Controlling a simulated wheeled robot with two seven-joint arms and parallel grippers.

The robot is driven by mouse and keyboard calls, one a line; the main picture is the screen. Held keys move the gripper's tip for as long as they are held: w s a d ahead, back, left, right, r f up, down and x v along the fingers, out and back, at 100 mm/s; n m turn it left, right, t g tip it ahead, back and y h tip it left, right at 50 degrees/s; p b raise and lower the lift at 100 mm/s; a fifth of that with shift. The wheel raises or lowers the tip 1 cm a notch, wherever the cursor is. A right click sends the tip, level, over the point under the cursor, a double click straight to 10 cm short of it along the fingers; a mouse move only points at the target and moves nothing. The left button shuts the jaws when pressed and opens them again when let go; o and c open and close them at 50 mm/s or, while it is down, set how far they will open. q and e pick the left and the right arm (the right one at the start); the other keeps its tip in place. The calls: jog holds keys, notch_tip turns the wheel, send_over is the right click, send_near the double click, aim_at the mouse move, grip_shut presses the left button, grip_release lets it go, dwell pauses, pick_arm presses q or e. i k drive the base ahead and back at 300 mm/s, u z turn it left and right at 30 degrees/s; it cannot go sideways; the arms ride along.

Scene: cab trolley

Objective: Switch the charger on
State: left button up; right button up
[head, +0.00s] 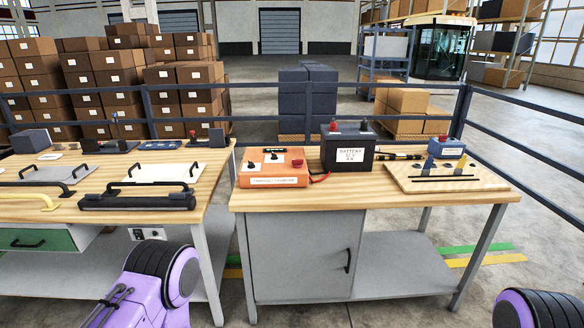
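The charger (273,171) is an orange box with a white label on its front, standing at the left end of the right-hand workbench. Its top carries pale plates with small black controls (273,157) and a red knob (297,163). The switch position is too small to tell. A red lead (320,177) lies at its right side. The dark battery (347,148) with a white label stands right of it, with a red cap and a dark cap on top. Only parts of my purple and black arms show at the bottom left and bottom right; neither gripper is in view.
The right workbench (285,200) also bears a wooden board (443,185) with a blue block and yellow parts. The left workbench (212,187) holds handled plates, a long dark bar and small boxes. A gap separates the benches. A dark rail (345,88) runs behind them.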

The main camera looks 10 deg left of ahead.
aim_at(297, 163)
jog(key=z, duration=0.85)
jog(key=i, duration=0.75)
jog(key=z, duration=0.15)
